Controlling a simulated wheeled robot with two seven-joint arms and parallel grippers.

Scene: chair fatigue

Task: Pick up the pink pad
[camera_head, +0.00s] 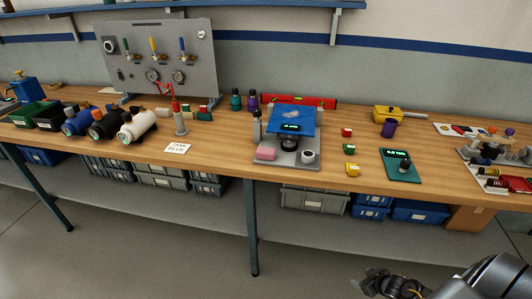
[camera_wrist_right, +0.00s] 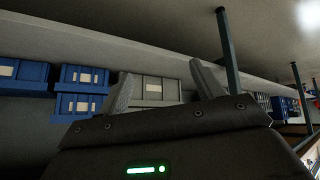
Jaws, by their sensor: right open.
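The pink pad (camera_head: 266,153) lies at the front left corner of a grey stand (camera_head: 292,162) on the wooden workbench. The stand carries a blue plate with a display (camera_head: 290,121). My right gripper (camera_head: 372,277) is low in front of the bench at the bottom right of the head view, well away from the pad. In the right wrist view its two fingers (camera_wrist_right: 165,88) are spread with nothing between them. My left gripper is not in view.
Small red, green and yellow blocks (camera_head: 350,149) and a green scale (camera_head: 401,165) are right of the stand. A white label card (camera_head: 177,148) lies left of it. Storage bins (camera_head: 315,199) fill the shelf below, behind a bench leg (camera_head: 251,225). Bare bench lies between card and stand.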

